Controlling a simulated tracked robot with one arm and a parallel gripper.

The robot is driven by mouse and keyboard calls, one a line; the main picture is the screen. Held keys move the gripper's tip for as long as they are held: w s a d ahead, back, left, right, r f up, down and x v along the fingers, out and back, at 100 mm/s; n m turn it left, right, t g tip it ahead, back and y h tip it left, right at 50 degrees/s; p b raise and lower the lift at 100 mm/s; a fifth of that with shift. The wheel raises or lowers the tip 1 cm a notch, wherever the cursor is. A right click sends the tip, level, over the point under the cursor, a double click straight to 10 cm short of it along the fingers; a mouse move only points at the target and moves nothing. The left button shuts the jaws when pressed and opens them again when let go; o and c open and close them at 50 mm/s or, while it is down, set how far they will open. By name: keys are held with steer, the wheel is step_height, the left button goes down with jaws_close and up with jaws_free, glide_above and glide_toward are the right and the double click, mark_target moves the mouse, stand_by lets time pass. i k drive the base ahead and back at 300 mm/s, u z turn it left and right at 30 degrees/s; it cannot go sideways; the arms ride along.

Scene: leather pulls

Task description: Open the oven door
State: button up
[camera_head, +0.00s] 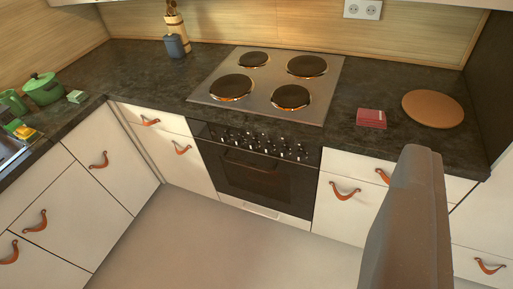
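The oven (253,165) is built in under the counter at the middle of the view, with a dark front and a row of knobs along its top. Its door (262,185) is closed, with a dark bar handle (250,166) across its upper part. A large grey part of my arm or gripper (408,230) fills the lower right in the foreground, well short of the oven. No pair of fingertips can be made out, so its opening does not show. Nothing covers the oven door.
A hob with several plates (270,82) lies above the oven. White drawers with leather pulls (343,190) flank it, and a cabinet run (97,160) stands at the left. A red box (371,118) and round board (432,108) lie on the counter. The grey floor (205,245) before the oven is clear.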

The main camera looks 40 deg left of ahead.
mark_target(300, 204)
steer(key=z, duration=0.05)
steer(key=i, duration=1.35)
steer(key=u, duration=1.95)
